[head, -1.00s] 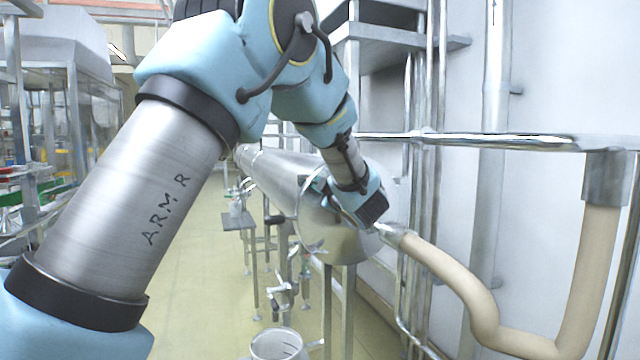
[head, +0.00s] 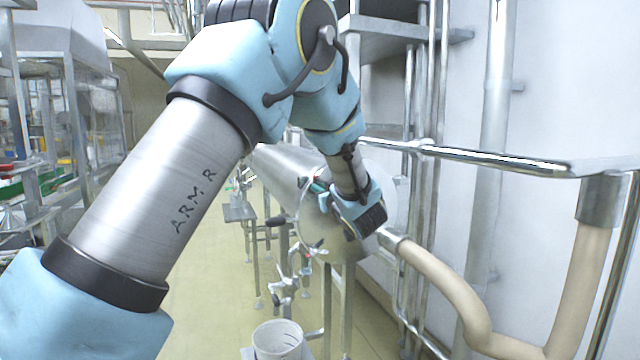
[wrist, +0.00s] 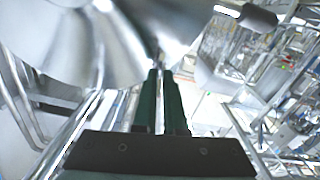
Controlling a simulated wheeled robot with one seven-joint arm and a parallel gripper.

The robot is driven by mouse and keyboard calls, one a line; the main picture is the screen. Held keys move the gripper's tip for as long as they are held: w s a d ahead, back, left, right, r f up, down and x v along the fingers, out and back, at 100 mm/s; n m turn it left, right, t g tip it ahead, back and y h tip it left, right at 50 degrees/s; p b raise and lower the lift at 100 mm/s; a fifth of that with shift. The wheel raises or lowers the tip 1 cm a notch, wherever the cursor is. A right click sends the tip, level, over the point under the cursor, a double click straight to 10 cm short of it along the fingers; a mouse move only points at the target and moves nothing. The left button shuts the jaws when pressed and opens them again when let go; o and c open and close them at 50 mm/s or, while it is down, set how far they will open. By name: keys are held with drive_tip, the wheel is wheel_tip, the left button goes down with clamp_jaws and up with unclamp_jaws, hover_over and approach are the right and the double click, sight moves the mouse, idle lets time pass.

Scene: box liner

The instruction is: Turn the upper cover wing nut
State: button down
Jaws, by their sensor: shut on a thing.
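The shiny metal vessel (head: 283,168) lies with its round cover (head: 322,232) toward me. My gripper (head: 317,187) is at the upper part of the cover's rim, mostly behind my wrist. In the wrist view, the two dark green fingers of my gripper (wrist: 160,74) are close together, with their tips at the edge of the shiny cover (wrist: 75,45). The fingers are shut on a small metal part at the rim, which I take for the upper wing nut. The nut itself is hidden by the fingers and cannot be made out.
A beige hose (head: 445,280) runs from beside the cover to the right. A metal rail (head: 480,157) and pipes stand along the right wall. Valve fittings (head: 290,285) and a white bucket (head: 278,340) are below the cover. The floor (head: 215,290) at left is open.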

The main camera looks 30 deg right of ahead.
drive_tip(key=shift+m+p, duration=0.3)
drive_tip(key=shift+m, duration=0.3)
drive_tip(key=shift+f, duration=0.1)
drive_tip(key=c, duration=1)
unclamp_jaws()
drive_tip(key=shift+s, duration=0.15)
drive_tip(key=shift+s+a+b, duration=0.2)
drive_tip(key=shift+s+b, duration=0.45)
drive_tip(key=shift+s, duration=1.1)
drive_tip(key=shift+s+a+b, duration=0.25)
drive_tip(key=shift+s+b, duration=0.4)
drive_tip(key=shift+s, duration=1.1)
drive_tip(key=shift+s+a+b, duration=0.2)
drive_tip(key=shift+s+b, duration=0.45)
drive_tip(key=shift+s, duration=1.1)
